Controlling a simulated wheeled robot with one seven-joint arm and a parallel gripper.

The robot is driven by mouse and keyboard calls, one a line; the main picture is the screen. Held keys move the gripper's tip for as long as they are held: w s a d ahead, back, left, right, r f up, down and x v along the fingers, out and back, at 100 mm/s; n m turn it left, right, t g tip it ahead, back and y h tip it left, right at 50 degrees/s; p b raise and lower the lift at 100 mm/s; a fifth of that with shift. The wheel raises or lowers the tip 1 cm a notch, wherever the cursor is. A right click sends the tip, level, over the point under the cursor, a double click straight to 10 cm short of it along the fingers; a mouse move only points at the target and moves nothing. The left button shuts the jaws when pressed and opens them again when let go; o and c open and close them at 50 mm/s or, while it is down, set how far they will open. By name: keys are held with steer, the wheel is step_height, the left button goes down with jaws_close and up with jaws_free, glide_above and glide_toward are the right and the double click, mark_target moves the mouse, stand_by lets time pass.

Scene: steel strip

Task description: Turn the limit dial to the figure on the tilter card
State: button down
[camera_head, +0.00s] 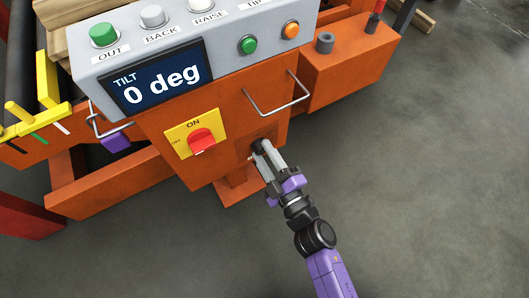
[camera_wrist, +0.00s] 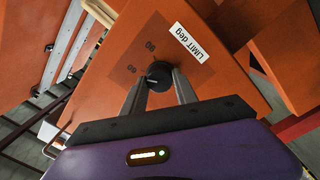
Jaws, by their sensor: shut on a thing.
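The limit dial (camera_wrist: 158,72) is a small black knob on the orange panel, beside a white label (camera_wrist: 188,43) reading "LIMIT deg". The dial also shows in the head view (camera_head: 262,144), low on the orange cabinet. My gripper (camera_wrist: 160,82) is shut on the dial, one finger on each side; it shows in the head view (camera_head: 266,152) too. The fingers hide part of the scale. I cannot make out a tilter card in either view.
A red rotary switch (camera_head: 202,141) on a yellow plate sits left of the dial. A wire handle (camera_head: 277,99) juts out above it. The grey console (camera_head: 218,52) carries buttons and a display (camera_head: 156,82) reading "TILT 0 deg". Grey floor (camera_head: 430,190) is clear at right.

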stand_by(0.4)
steer(key=c, duration=0.9)
jaws_free()
steer(key=shift+c, duration=0.2)
steer(key=p+v, duration=0.2)
steer(key=v, duration=0.6)
